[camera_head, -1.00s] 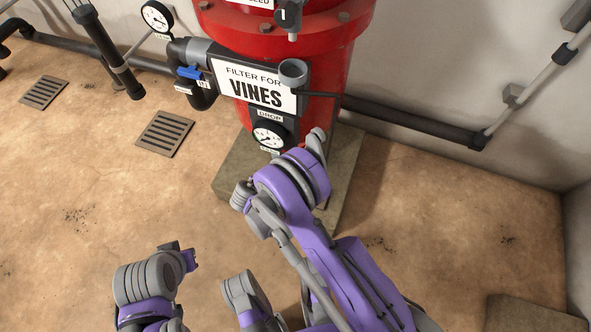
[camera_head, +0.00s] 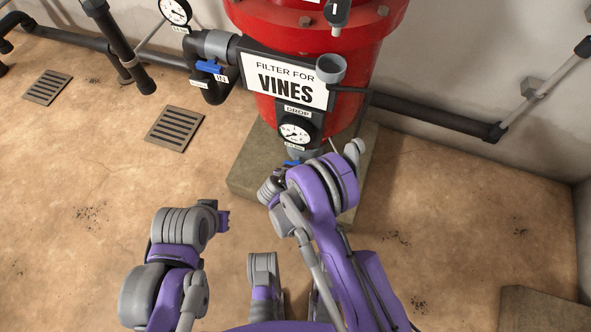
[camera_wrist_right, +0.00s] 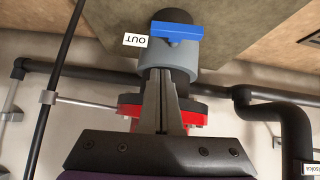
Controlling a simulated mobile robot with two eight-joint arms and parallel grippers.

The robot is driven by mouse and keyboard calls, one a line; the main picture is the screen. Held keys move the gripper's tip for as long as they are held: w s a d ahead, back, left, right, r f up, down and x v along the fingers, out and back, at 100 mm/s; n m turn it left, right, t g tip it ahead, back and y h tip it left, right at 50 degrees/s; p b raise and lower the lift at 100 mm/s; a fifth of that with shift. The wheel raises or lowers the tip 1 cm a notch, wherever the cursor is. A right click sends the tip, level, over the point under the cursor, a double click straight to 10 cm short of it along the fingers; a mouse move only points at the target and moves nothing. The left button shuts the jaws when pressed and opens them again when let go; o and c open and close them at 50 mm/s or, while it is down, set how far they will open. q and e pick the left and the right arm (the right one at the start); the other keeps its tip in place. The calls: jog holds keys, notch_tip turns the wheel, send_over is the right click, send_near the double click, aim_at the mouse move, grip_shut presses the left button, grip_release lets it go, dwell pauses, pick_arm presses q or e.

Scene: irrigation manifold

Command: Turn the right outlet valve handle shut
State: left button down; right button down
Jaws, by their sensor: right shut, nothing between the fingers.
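A blue valve handle (camera_wrist_right: 180,30) lies left to right across a grey pipe fitting (camera_wrist_right: 178,58) in the right wrist view, beside an upside-down OUT label (camera_wrist_right: 135,40). In the head view a small part of a blue handle (camera_head: 292,162) shows under the drop gauge, mostly hidden by my right arm. My right gripper (camera_wrist_right: 163,74) is shut and empty, its fingers pointing at the fitting just short of the handle in the picture; I cannot tell whether they touch. My left gripper (camera_head: 222,216) is out over the floor at left, its jaws unclear.
The red filter tank (camera_head: 310,40) carries a VINES sign (camera_head: 285,84) and a drop gauge (camera_head: 295,132). Another blue handle (camera_head: 209,67) with an IN label is on the left pipe. A concrete plinth (camera_head: 250,165) is underneath. Open floor with drain grates (camera_head: 174,129) lies left.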

jog(key=w+d+f+b, duration=0.2)
jog(key=w+f, duration=0.2)
jog(key=f, duration=0.4)
jog(key=shift+w+f, duration=0.15)
jog(key=shift+f, duration=0.25)
jog(key=shift+d+f+b, duration=0.2)
jog(key=shift+f+b, duration=0.35)
jog(key=shift+b, duration=0.1)
